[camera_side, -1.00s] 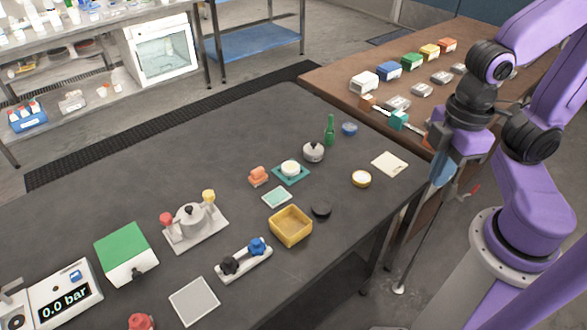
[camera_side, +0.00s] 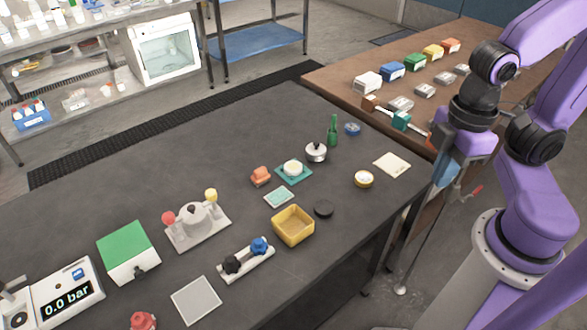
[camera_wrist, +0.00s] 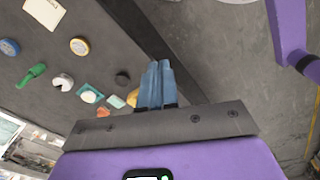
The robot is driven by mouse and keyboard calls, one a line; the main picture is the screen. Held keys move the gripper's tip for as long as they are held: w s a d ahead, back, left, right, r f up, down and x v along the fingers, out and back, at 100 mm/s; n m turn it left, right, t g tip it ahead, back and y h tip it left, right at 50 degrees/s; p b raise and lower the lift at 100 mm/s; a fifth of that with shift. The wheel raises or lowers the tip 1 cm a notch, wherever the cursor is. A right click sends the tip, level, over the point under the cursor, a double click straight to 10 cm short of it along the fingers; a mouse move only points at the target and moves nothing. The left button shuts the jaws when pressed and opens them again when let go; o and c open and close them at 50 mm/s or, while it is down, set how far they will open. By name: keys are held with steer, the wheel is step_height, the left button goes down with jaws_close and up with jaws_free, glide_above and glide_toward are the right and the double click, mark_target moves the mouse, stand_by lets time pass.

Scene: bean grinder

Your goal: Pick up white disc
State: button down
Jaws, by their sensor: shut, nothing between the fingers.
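A round white disc (camera_side: 292,167) lies on a teal square base (camera_side: 305,176) on the dark table in the side view. It looks small in the wrist view (camera_wrist: 88,96), left of my fingers. My gripper (camera_side: 438,182) is past the table's right edge in the side view, well apart from the disc. Its blue fingers (camera_wrist: 157,64) are together and empty in the wrist view. A second round piece, pale-topped with a gold rim (camera_side: 363,179), lies nearer the table's right edge.
A cream card (camera_side: 392,164) lies near the right edge.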

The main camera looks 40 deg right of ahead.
stand_by(0.3)
steer(key=shift+c, duration=1.6)
jaws_free()
steer(key=n, duration=0.5)
glide_above(293, 166)
step_height(293, 166, down, 4)
step_height(293, 166, down, 17)
steer(key=shift+f, duration=0.15)
